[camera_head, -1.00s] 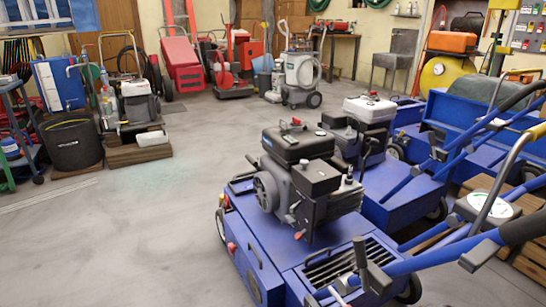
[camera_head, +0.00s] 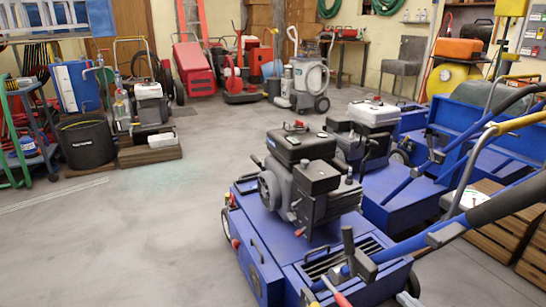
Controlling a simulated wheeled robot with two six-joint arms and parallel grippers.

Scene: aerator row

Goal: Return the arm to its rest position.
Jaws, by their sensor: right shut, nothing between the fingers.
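My right gripper (camera_head: 336,290) shows only as a small pale and red part at the bottom edge, in front of the near blue machine (camera_head: 268,238). It is shut and empty. It is too small and cut off to tell whether it touches the machine. My left gripper is not in view. The rest of my right arm cannot be made out.
The near blue aerator carries a black engine (camera_head: 305,175); its long handle (camera_head: 500,202) reaches to the right edge. More blue machines and wooden crates (camera_head: 500,225) crowd the right. A black bin (camera_head: 87,146) stands left. The grey floor (camera_head: 130,235) between is clear.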

